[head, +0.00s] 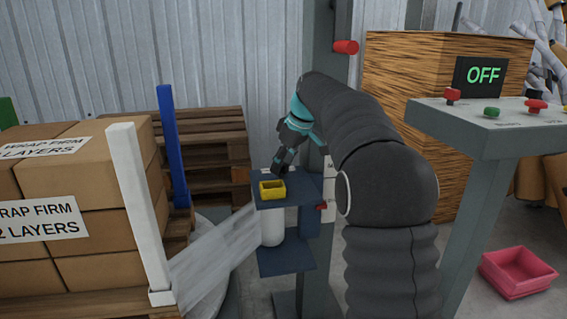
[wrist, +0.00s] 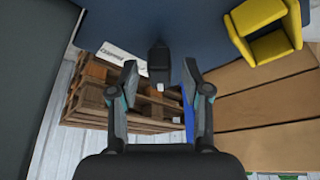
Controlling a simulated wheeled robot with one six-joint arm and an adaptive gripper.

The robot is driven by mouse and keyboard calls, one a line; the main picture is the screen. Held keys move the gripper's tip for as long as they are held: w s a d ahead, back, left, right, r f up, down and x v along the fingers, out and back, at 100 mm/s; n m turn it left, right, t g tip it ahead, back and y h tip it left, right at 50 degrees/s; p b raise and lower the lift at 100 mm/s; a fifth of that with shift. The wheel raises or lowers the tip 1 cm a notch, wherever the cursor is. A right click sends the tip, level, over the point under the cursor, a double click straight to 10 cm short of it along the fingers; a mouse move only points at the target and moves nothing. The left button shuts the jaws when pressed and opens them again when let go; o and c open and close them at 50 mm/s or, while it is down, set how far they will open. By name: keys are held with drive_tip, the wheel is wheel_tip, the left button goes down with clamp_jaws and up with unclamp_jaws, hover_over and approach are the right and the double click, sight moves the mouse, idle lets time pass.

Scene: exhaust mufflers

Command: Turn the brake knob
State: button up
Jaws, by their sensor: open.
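A dark knob (wrist: 158,58) stands on the blue plate (wrist: 190,22) of the wrapping carriage; I take it for the brake knob. In the wrist view it lies between my gripper's (wrist: 160,72) fingertips, with a gap on each side. I cannot tell whether the fingers are level with it. In the head view my gripper (head: 281,168) points down over the back of the blue plate (head: 300,187), and the knob is not clear there. My gripper is open and empty.
A yellow open block (head: 272,190) sits on the blue plate beside my gripper; it also shows in the wrist view (wrist: 262,30). Wrap film (head: 215,262) stretches to a pallet of boxes (head: 70,190). A console (head: 500,130) with knobs and a screen reading OFF (head: 483,75) stand right.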

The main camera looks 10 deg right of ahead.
clamp_jaws()
drive_tip(key=shift+d, duration=0.15)
drive_tip(key=shift+m, duration=0.4)
drive_tip(key=m, duration=0.1)
drive_tip(key=m+h+p, duration=0.1)
drive_tip(key=m, duration=0.1)
drive_tip(key=shift+s+a+r+m+t, duration=0.1)
drive_tip(key=shift+a+m+t, duration=0.2)
drive_tip(key=shift+t, duration=0.1)
drive_tip(key=shift+m+h+p, duration=1.1)
drive_tip(key=shift+m, duration=1.1)
